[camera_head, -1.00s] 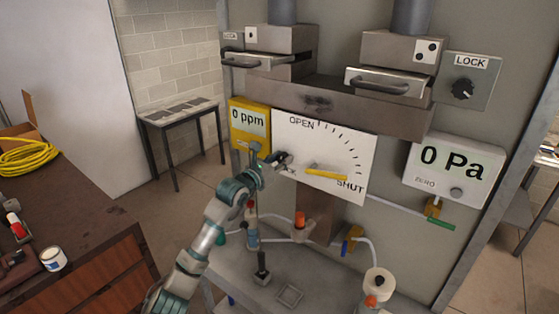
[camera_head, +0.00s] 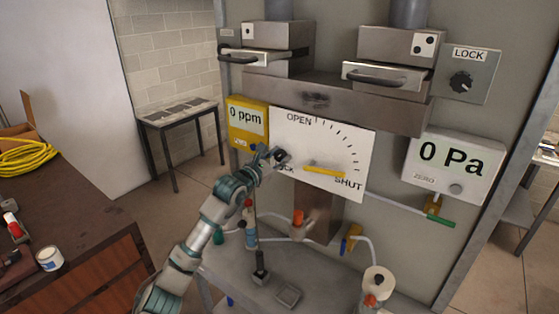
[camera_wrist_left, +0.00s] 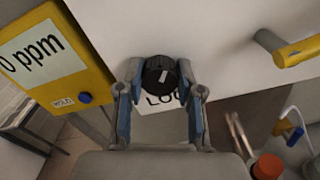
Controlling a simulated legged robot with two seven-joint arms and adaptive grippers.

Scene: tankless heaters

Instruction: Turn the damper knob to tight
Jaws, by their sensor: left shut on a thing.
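The white damper panel (camera_head: 340,135) carries an OPEN-to-SHUT scale and a yellow lever (camera_head: 325,170) pointing toward SHUT. A black knob (camera_head: 282,155) sits at the panel's lower left, above a partly hidden label reading LOCK. In the left wrist view the same knob (camera_wrist_left: 160,75) has a short white mark near its middle. My left gripper (camera_head: 273,157) is shut on the black knob; in the left wrist view its fingers (camera_wrist_left: 160,95) lie on either side of it. My right gripper is not in view.
A yellow 0 ppm meter (camera_head: 247,122) is close left of the gripper. A second LOCK knob (camera_head: 460,82) and a 0 Pa gauge (camera_head: 453,165) are at the right. Drawers with handles (camera_head: 388,77) stick out above. A metal bench (camera_head: 240,275) with tubing lies below.

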